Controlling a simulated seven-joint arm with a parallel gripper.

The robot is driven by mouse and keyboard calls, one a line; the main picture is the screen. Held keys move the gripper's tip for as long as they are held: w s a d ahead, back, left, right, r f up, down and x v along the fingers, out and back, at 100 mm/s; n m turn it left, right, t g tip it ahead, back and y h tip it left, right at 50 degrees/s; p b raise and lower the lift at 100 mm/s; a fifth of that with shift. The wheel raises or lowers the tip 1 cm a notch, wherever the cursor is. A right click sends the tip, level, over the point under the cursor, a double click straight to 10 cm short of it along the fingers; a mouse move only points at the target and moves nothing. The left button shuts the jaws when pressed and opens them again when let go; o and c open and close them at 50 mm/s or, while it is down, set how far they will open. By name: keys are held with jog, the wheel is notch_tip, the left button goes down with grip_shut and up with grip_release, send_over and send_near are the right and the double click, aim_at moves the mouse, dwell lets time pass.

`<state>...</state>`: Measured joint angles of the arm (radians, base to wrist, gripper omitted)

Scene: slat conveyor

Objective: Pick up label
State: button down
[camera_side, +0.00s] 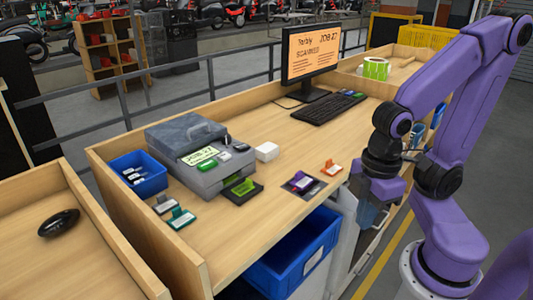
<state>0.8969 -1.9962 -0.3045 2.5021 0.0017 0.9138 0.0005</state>
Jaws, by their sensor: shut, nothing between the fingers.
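A pale green label (201,156) with dark print, seemingly a job number ending in 27, is at the front of a grey label printer (207,172). The printer stands on the left half of the wooden workbench (262,205). I cannot tell whether the label is still attached to the printer. My gripper (370,216) hangs beyond the bench's right front edge, well to the right of the label and apart from it. It is shut and empty. Its fingertips are small and dark in this view.
A blue bin (138,174) stands left of the printer. A monitor (312,52), keyboard (329,107) and green label roll (376,69) are farther back.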

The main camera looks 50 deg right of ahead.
jog(key=c, duration=1.2)
grip_release()
